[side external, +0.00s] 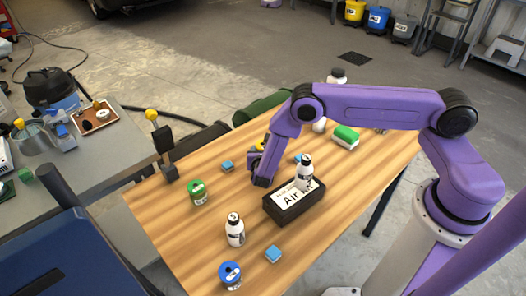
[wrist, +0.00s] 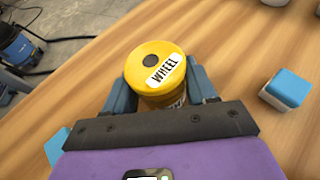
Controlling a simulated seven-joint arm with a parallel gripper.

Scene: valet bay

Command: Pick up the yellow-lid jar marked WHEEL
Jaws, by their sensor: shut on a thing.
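The yellow-lid jar (wrist: 155,62) has a white label reading WHEEL and a dark round spot on its lid. It sits between the two fingers of my gripper (wrist: 161,88), which is shut on it. In the side view, only a bit of yellow (side external: 259,144) shows behind my gripper (side external: 261,168), near the middle of the wooden table (side external: 170,222). The jar's lower part is hidden, so I cannot tell whether it touches the table.
A black-framed box labelled Air Kit (side external: 282,212) with a white bottle (side external: 304,174) stands right of my gripper. A green jar (side external: 198,193), another bottle (side external: 235,230), a blue jar (side external: 230,274) and small blue blocks (wrist: 287,89) are around. Wood at front left is clear.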

